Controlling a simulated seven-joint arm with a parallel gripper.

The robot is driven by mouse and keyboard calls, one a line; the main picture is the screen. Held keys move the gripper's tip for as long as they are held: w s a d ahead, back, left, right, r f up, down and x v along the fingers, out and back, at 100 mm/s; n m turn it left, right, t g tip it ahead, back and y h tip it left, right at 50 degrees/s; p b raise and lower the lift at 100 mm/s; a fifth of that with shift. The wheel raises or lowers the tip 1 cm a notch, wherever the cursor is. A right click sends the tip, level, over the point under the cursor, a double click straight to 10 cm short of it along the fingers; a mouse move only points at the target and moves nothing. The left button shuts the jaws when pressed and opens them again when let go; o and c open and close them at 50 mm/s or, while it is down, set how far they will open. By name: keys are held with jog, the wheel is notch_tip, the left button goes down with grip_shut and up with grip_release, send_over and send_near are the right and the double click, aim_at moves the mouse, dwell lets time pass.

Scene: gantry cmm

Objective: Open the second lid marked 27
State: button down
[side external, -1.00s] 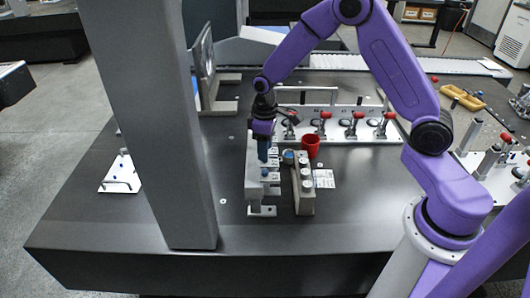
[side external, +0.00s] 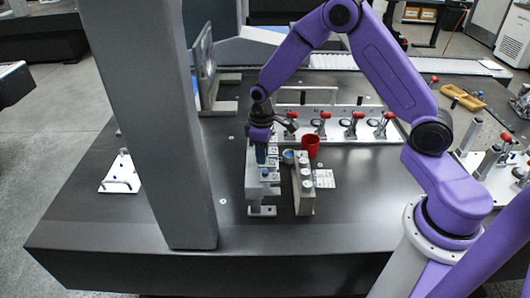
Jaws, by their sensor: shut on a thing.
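A narrow grey block with a row of marked lids (side external: 271,176) stands on the dark table, left of a beige fixture. The markings are too small to read, so I cannot tell which lid is 27. My gripper (side external: 261,160) points down over the left side of this row, near its far half. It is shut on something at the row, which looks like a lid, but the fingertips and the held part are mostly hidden. I cannot tell whether that lid is raised.
A beige fixture (side external: 304,190) with round pale tops stands just right of the row. A red cup (side external: 310,146) and a white label card (side external: 324,178) are close by. A white plate with red-knobbed clamps (side external: 352,130) lies behind. A grey column (side external: 165,130) rises at left. The front table is clear.

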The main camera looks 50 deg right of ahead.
aim_at(250, 164)
jog(key=shift+w+a, duration=1.25)
jog(key=shift+a, duration=0.05)
jog(key=c, duration=1)
grip_release()
jog(key=shift+r, duration=0.1)
notch_tip(250, 164, up, 17)
jog(key=shift+r, duration=0.15)
jog(key=shift+s, duration=0.1)
